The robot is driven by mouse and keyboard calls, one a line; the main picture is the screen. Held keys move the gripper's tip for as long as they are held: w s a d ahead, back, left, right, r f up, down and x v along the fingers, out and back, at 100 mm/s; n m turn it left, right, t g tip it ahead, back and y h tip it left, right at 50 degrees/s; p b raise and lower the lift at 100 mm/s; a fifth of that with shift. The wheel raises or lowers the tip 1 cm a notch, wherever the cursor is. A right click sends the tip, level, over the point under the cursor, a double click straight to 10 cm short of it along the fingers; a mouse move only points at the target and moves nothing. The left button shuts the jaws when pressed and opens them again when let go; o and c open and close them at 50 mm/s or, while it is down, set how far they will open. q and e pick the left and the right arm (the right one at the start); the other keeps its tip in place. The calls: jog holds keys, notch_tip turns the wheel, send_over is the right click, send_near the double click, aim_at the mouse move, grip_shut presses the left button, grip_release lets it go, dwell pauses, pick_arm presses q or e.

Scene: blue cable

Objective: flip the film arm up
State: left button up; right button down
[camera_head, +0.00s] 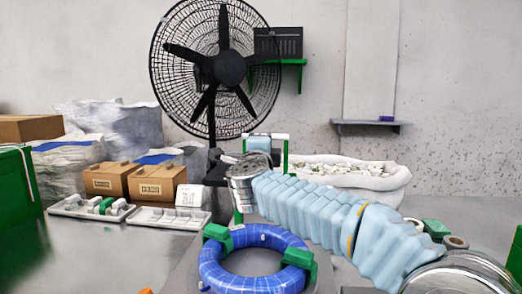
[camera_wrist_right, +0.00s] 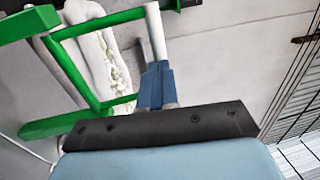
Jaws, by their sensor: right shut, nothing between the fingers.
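The film arm is a green frame (camera_wrist_right: 75,75) with a white roller (camera_wrist_right: 155,30), large in the right wrist view. In the head view its green upright (camera_head: 286,158) and white bar show behind my right wrist. My right gripper (camera_wrist_right: 156,68) is shut and empty, its blue fingertips close to the lower end of the white roller; I cannot tell whether they touch. In the head view its fingers are hard to make out. The blue cable coil (camera_head: 210,272) lies flat in front, with green clamps (camera_head: 299,258) around it. My left gripper is not in view.
A large black fan (camera_head: 229,68) stands behind. Cardboard boxes (camera_head: 157,182), white trays (camera_head: 168,217) and a green crate (camera_head: 15,200) are at the left. A white sack (camera_head: 340,172) lies behind my right arm. The grey surface at the front left is mostly clear.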

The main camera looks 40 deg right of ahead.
jog(key=shift+x, duration=0.85)
jog(key=shift+p+x, duration=0.4)
jog(key=shift+x, duration=0.35)
jog(key=shift+r, duration=0.15)
